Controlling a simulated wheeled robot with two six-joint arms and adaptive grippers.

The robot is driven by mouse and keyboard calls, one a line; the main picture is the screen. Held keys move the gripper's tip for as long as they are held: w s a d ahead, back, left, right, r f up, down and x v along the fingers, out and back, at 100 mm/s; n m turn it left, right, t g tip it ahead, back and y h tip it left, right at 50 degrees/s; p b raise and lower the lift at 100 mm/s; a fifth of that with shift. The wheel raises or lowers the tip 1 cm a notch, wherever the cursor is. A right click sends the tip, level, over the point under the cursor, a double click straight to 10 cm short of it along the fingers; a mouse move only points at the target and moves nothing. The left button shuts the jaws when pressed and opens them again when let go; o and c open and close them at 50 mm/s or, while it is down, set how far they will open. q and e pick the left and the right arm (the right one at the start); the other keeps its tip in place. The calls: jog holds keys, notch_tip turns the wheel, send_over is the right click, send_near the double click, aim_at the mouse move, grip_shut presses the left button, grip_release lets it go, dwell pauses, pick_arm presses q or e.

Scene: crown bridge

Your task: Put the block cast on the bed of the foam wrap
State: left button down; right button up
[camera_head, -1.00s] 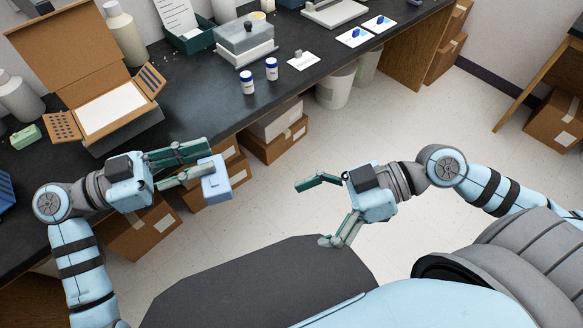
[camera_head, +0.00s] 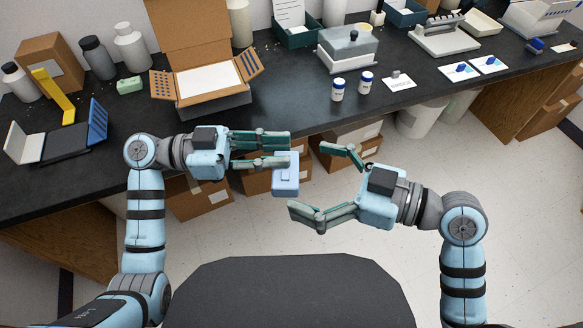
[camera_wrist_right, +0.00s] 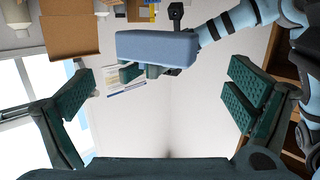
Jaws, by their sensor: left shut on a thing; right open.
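The block cast, a pale blue block (camera_head: 286,178), is held off the table's front edge by my left gripper (camera_head: 283,149), which is shut on its upper part. My right gripper (camera_head: 309,180) is open and empty, its fingers pointing left toward the block. In the right wrist view the block (camera_wrist_right: 158,47) shows beyond the gap between the open fingers (camera_wrist_right: 165,95). An open cardboard carton with a white bed (camera_head: 209,80) and slotted side flaps stands on the table. A dark folding piece (camera_head: 68,143) with white, yellow and blue panels lies at left. I cannot tell which is the foam wrap.
The black table (camera_head: 300,103) runs across the back. Two white jars with blue lids (camera_head: 338,90) stand near its edge. A green block (camera_head: 130,85) and bottles (camera_head: 130,48) stand left of the carton. Cardboard boxes (camera_head: 200,197) sit below.

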aim_at(279, 169)
jog(key=shift+x, duration=1.85)
jog(key=shift+s, duration=0.15)
jog(key=c, duration=1.3)
pick_arm(q)
jog(key=c, duration=1.3)
grip_release()
pick_arm(e)
jog(key=shift+c, duration=0.6)
